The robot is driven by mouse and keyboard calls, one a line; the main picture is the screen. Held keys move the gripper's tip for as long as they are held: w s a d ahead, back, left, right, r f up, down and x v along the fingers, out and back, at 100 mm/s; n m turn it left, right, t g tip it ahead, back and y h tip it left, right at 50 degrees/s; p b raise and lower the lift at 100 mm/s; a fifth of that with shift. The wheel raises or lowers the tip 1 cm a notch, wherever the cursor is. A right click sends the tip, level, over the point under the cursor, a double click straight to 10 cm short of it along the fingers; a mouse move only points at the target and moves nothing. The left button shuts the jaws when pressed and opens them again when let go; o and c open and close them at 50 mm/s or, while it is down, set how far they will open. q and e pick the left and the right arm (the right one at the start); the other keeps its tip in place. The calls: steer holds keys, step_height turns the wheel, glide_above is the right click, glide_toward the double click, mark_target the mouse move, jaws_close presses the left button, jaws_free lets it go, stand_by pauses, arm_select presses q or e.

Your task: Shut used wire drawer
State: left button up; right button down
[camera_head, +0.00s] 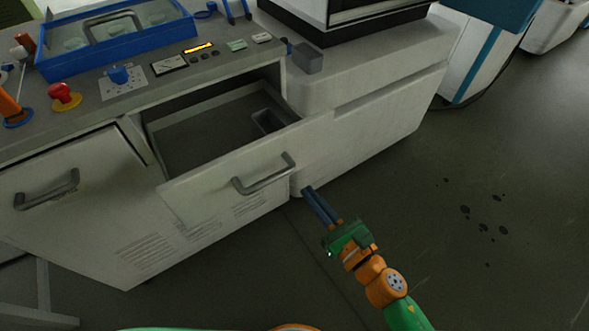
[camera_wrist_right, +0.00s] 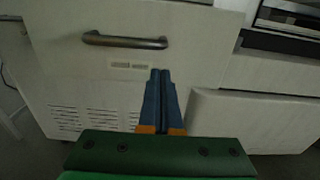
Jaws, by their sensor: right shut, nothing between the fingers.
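The used wire drawer (camera_head: 230,170) is pulled open from the grey cabinet. Its front panel stands out and its inside shows, with a small dark bin in it. A bar handle (camera_head: 264,174) is on the front panel; it also shows in the right wrist view (camera_wrist_right: 125,41). My right gripper (camera_head: 308,190) is shut and empty, low and to the right of the handle. In the right wrist view its blue fingers (camera_wrist_right: 160,75) point toward the cabinet front, below the handle's right end. Whether they touch the panel cannot be told. My left gripper is not in view.
Left of the drawer is a cabinet door (camera_head: 75,200) with its own handle. The worktop above holds a blue tray (camera_head: 115,40), a red knob (camera_head: 64,96) and controls. A pale machine base (camera_head: 375,95) stands right. The floor (camera_head: 480,170) at right is clear, with dark spots.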

mark_target(284, 162)
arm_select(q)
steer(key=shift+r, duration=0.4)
arm_select(e)
steer(key=x, duration=0.8)
steer(key=shift+w+a, duration=0.15)
